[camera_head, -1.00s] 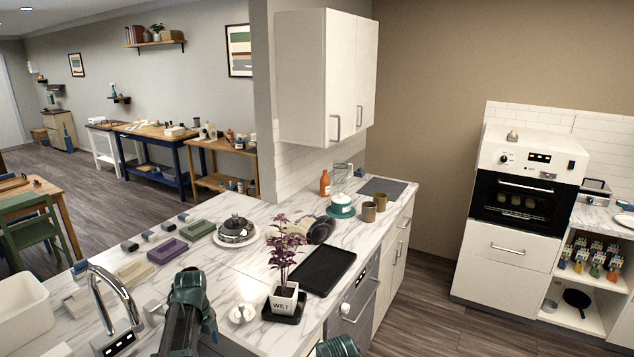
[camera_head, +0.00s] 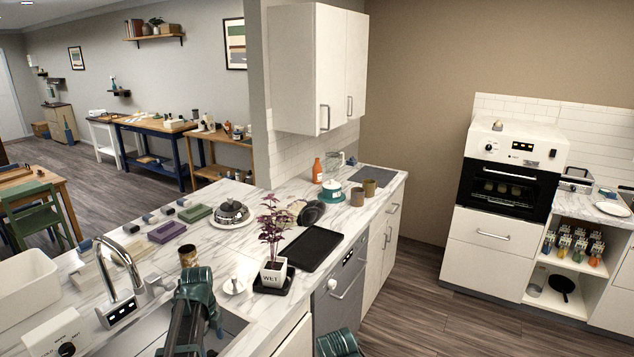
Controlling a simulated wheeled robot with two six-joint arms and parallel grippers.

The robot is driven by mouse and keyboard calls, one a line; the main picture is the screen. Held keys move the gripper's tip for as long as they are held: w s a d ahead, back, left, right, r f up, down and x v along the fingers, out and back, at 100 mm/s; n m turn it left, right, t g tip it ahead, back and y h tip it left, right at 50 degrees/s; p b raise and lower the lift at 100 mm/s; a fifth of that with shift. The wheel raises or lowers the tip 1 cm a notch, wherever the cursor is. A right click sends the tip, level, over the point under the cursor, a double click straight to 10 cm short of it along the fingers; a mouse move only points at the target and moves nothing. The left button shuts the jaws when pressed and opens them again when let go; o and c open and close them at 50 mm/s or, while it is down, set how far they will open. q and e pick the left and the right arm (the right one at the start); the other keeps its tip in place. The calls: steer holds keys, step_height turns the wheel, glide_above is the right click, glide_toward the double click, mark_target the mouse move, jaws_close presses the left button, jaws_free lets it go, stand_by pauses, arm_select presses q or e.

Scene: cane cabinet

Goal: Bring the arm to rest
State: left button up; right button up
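My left arm (camera_head: 193,300) comes up from the bottom edge over the sink and worktop, its teal-green joint showing and its dark links running back down out of the picture. I cannot make out its gripper fingers. Only a teal-green joint of my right arm (camera_head: 338,343) shows at the bottom edge, in front of the lower cabinets. Its gripper is out of the picture. No object is visibly held.
The marble worktop (camera_head: 205,250) holds a brown-topped jar (camera_head: 187,255) just beyond my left arm, a chrome tap (camera_head: 125,275), a potted plant (camera_head: 272,245), a black tray (camera_head: 313,248) and a lidded dish (camera_head: 231,213). Open floor (camera_head: 400,310) lies toward the oven (camera_head: 508,185).

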arm_select(q)
steer(key=s+d+f+n+b, duration=0.4)
steer(key=s+d+n, duration=0.4)
steer(key=d, duration=0.3)
steer(key=s+d+f+n+y+b, duration=0.1)
steer(key=s+d+f+n+b, duration=0.4)
steer(key=s+d+n, duration=0.3)
steer(key=s+d, duration=0.2)
steer(key=d, duration=0.1)
steer(key=shift+s+d+f+n, duration=0.15)
steer(key=shift+s+f+n, duration=0.05)
steer(key=shift+s+n, duration=0.1)
